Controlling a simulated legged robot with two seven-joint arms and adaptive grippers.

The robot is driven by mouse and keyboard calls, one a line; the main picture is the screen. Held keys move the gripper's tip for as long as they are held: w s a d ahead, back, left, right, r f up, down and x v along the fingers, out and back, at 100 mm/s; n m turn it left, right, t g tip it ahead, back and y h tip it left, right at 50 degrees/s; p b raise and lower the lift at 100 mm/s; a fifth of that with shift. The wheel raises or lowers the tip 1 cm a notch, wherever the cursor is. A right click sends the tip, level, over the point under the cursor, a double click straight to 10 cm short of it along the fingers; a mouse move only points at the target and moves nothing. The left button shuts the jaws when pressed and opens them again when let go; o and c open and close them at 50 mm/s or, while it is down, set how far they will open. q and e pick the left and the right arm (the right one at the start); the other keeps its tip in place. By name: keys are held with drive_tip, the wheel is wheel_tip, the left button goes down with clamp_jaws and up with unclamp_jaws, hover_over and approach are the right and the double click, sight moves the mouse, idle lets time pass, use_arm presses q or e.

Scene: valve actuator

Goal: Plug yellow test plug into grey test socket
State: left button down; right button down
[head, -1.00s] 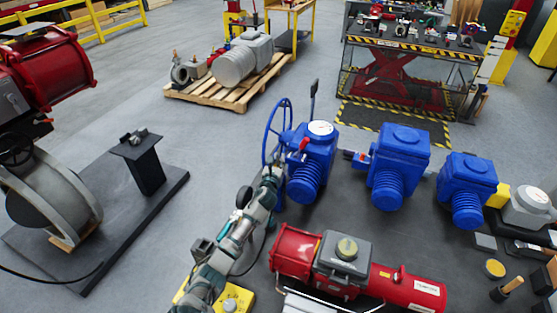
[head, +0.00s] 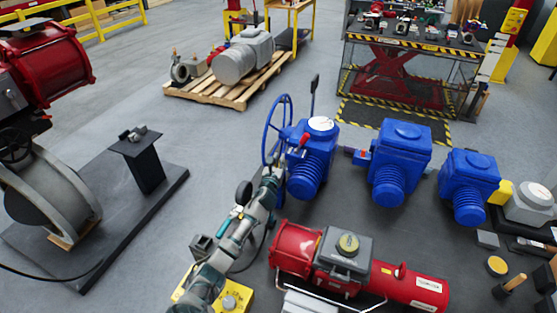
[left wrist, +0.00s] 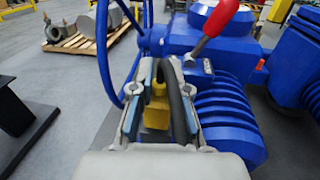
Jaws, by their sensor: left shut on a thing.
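My left gripper (head: 272,178) reaches to the blue valve actuator with the white dial (head: 316,152). In the left wrist view its two fingers (left wrist: 158,98) are shut on the yellow test plug (left wrist: 156,112), and a black cable runs over the plug's right side. The plug is held in front of the blue housing, close to it. Whether it touches anything cannot be told. My right gripper is out of view.
Two more blue actuators (head: 400,160) stand to the right. A red machine (head: 355,262) lies in front, beside a yellow box (head: 238,298).

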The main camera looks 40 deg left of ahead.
use_arm(q)
drive_tip(key=c, duration=1.1)
unclamp_jaws()
drive_tip(key=shift+f, duration=0.1)
drive_tip(key=v, duration=1.2)
drive_tip(key=shift+f, duration=0.1)
drive_tip(key=shift+f, duration=0.1)
